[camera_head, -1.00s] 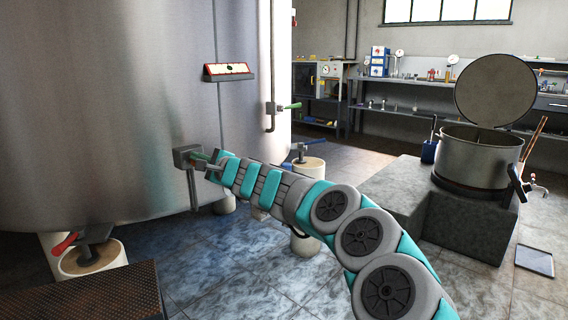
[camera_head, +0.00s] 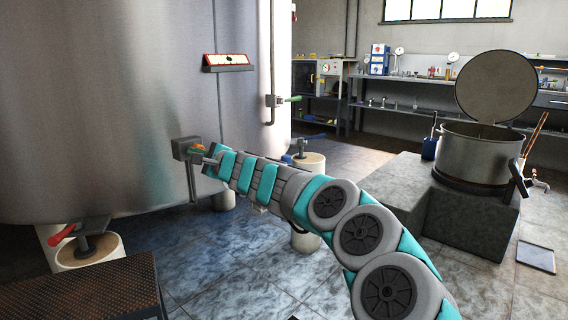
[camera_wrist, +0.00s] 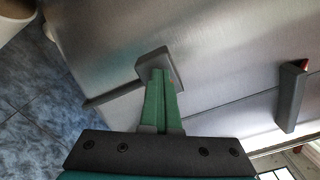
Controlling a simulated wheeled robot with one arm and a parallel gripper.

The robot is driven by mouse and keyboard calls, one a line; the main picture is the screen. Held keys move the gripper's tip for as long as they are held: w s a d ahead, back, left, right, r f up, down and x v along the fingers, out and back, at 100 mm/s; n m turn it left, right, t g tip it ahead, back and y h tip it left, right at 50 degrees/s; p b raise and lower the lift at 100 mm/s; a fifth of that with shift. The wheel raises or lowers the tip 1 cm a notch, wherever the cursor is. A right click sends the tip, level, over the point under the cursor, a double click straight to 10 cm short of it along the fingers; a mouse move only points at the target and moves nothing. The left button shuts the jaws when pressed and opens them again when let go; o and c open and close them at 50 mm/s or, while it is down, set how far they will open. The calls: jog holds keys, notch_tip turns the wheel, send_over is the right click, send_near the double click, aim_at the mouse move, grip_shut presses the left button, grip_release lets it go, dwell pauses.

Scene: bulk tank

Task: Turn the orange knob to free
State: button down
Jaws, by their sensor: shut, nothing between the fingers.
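In the wrist view, my green gripper fingers (camera_wrist: 159,76) are together and end in front of the fitting's face. They hide what lies behind them, so I cannot tell whether they touch the knob. The knob's setting is unreadable.
The large steel tank (camera_head: 110,100) fills the left. A pipe with a green-handled valve (camera_head: 290,99) runs down it. A red lever (camera_head: 62,235) and a perforated step (camera_head: 85,290) are below. A lidded pot (camera_head: 475,155) stands on a stone block at right.

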jog(key=shift+f+b, duration=0.15)
jog(key=shift+b, duration=0.15)
jog(key=b+v, duration=0.3)
jog(key=v, duration=0.3)
jog(key=shift+s+a, duration=0.25)
dwell(0.4)
